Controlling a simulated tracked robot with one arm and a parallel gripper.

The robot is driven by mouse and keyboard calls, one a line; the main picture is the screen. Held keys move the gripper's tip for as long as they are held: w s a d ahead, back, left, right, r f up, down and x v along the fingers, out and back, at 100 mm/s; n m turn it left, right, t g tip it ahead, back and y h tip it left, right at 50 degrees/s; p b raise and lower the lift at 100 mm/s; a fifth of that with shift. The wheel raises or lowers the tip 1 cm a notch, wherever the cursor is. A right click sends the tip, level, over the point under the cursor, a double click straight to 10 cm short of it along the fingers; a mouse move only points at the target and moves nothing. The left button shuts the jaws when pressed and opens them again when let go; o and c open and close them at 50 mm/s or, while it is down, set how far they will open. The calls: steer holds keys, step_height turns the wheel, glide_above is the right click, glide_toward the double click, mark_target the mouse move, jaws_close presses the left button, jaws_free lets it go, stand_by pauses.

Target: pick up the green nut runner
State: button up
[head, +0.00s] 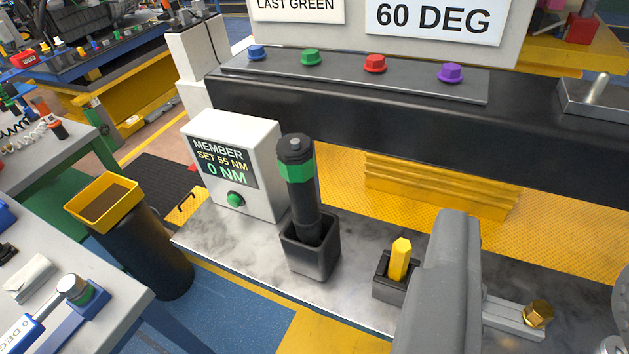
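The green nut runner (297,185) is a black upright tool with a green band near its top. It stands in a dark square holder (310,262) on the marbled grey bench top, right of a white controller box. Its lower end is hidden inside the holder. A grey rounded shape (445,280) rises from the bottom edge, right of the tool and apart from it; it looks like part of my gripper. Its fingertips cannot be made out, and nothing is seen held.
The controller box (265,135) reads "MEMBER SET 55 NM 0 NM". A yellow hex piece (400,260) stands in a small dark holder between the tool and the grey shape. A brass bolt (538,313) lies at right. A black beam (400,125) with coloured knobs crosses behind.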

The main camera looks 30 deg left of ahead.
steer(key=o, duration=0.5)
steer(key=shift+w, duration=0.1)
steer(key=m+g+y+p, duration=0.8)
steer(key=m+y+p, duration=0.4)
steer(key=m+p, duration=1.45)
glide_toward(306, 192)
steer(key=n+p, duration=0.1)
steer(key=n, duration=0.1)
steer(key=shift+h, duration=0.3)
steer(key=x, duration=0.4)
steer(key=p+x, duration=0.1)
steer(key=x, duration=0.3)
steer(key=shift+w+a+r, duration=0.1)
steer(key=shift+a+r, duration=0.05)
steer(key=shift+a, duration=0.2)
steer(key=shift+w+p+x, duration=0.25)
steer(key=shift+p+x, duration=0.35)
steer(key=shift+x, duration=1.95)
